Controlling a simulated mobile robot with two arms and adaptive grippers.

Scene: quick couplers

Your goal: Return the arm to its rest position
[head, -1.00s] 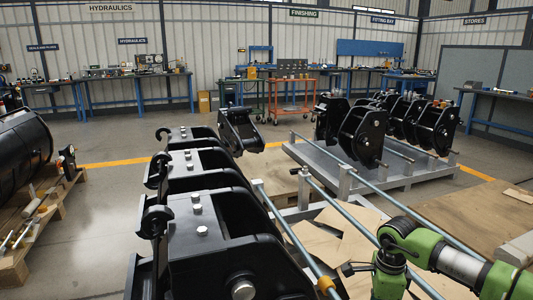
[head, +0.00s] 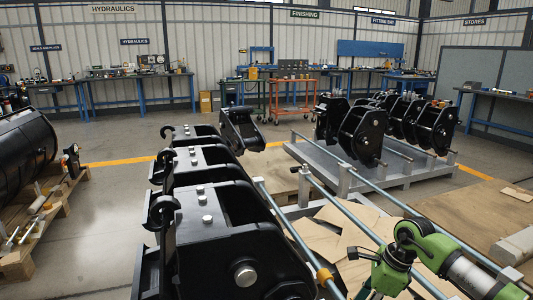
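My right arm (head: 430,250), green and grey, comes in from the lower right corner and bends at a green joint. Its green wrist (head: 391,274) points down at the bottom edge, in front of the rails and cardboard. A small dark part sticks out to its left. The fingers of the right gripper fall below the frame, so their state is hidden. My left arm and gripper are not in view. Black quick couplers (head: 205,220) stand in a row at the left of the wrist, apart from it.
Long steel rails (head: 345,215) run diagonally under the arm, over cardboard sheets (head: 330,240). More black couplers (head: 362,135) stand on a grey pallet frame (head: 405,172) farther back. A wooden board (head: 460,212) lies at the right. Floor at the left centre is clear.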

